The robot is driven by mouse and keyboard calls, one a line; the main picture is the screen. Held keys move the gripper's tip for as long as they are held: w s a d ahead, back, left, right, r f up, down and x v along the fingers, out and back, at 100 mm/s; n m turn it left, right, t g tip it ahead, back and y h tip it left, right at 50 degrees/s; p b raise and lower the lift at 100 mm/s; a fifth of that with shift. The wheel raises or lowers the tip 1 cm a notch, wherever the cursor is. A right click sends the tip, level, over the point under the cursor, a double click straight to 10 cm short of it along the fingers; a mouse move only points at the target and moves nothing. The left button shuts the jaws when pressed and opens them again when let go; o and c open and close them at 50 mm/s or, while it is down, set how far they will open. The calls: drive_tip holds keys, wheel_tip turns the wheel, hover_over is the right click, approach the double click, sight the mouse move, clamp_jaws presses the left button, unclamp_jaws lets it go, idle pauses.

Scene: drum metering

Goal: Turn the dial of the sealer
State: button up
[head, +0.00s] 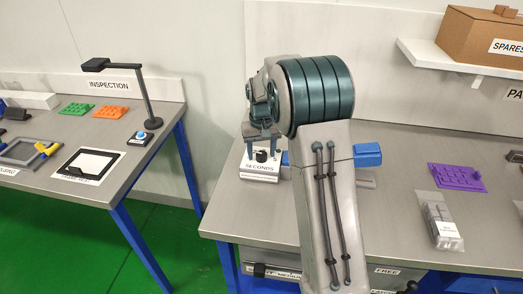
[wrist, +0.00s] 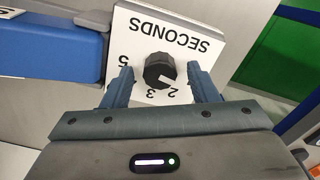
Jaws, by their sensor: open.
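The sealer's dial (wrist: 159,71) is a black knob on a white panel (wrist: 140,25) marked SECONDS, with numbers around it. In the wrist view its white pointer mark lies near the 2. My gripper (wrist: 160,78) is open, with one blue finger on each side of the dial and a gap between each finger and the knob. In the head view the dial (head: 262,155) shows just below my gripper (head: 263,138). The blue part of the sealer (head: 367,155) shows to the right, partly hidden behind my arm.
A purple tray (head: 457,177) and a bag of grey parts (head: 438,221) lie to the right on the same bench (head: 400,195). A separate inspection table (head: 150,105) with a lamp stands at the left, beyond a gap. A shelf (head: 460,66) with a cardboard box hangs at upper right.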

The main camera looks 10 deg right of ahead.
drive_tip(key=shift+c, duration=0.3)
drive_tip(key=c, duration=0.9)
drive_tip(key=m, duration=0.4)
drive_tip(key=shift+m, duration=0.3)
drive_tip(key=m+p, duration=0.1)
drive_tip(key=m, duration=0.2)
drive_tip(key=shift+r+m, duration=0.1)
drive_tip(key=shift+m, duration=0.2)
drive_tip(key=m, duration=0.3)
drive_tip(key=shift+m+p, duration=0.75)
drive_tip(key=shift+m, duration=1.45)
